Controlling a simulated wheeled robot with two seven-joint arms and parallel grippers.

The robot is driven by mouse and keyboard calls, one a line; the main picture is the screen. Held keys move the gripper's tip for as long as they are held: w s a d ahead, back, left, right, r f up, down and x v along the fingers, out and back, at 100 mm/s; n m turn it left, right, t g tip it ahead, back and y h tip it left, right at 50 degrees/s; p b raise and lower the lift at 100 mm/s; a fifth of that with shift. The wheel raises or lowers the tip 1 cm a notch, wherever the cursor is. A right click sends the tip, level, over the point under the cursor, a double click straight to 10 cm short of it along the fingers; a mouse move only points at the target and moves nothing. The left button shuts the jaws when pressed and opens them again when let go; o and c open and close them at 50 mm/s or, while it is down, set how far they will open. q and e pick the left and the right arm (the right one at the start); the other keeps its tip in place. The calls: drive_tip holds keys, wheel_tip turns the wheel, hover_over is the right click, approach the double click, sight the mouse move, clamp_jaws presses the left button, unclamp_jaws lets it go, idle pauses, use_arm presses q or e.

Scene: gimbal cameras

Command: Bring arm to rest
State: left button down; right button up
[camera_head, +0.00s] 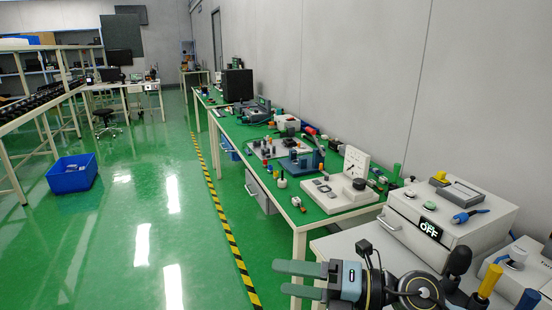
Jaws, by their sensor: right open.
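My right gripper (300,280) shows at the bottom, to the right of centre. Its two grey-green fingers point left and are parted, with nothing between them. It is above the floor side of the near bench, in front of the white bench's edge and apart from the objects on it. My right arm runs from it toward the bottom right. My left gripper is not in view.
A white box device with an "OFF" display (430,229) stands on the near bench at right. A green-topped bench (302,217) with tools runs along the wall. A blue crate (72,180) sits on the floor at left. The green floor between is clear.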

drive_tip(key=w+d+r+m+t+h, duration=0.2)
drive_tip(key=d+m+t+h, duration=0.15)
drive_tip(key=m+t, duration=0.45)
drive_tip(key=w+d+r+m+t+h, duration=0.1)
drive_tip(key=d+r+m+t+h, duration=0.2)
drive_tip(key=m+t, duration=0.55)
drive_tip(key=s+d+f+m+g+h, duration=0.4)
drive_tip(key=d+f+m+g+h, duration=0.2)
drive_tip(key=d+f+m+h, duration=0.75)
drive_tip(key=s+a+f+m+g+y, duration=0.1)
drive_tip(key=s+f+m+g+y, duration=0.15)
drive_tip(key=s+f+g, duration=0.6)
drive_tip(key=s+f+m+g+y, duration=0.1)
drive_tip(key=s+f+m+g, duration=0.3)
drive_tip(key=s, duration=0.7)
wheel_tip(320, 180, down, 24)
drive_tip(key=s, duration=0.2)
drive_tip(key=s+d+f+n+g, duration=0.1)
drive_tip(key=s+d+f, duration=0.2)
drive_tip(key=s+f, duration=1.2)
drive_tip(key=shift+s+d+f, duration=0.3)
drive_tip(key=shift+d, duration=0.1)
drive_tip(key=shift+h, duration=0.25)
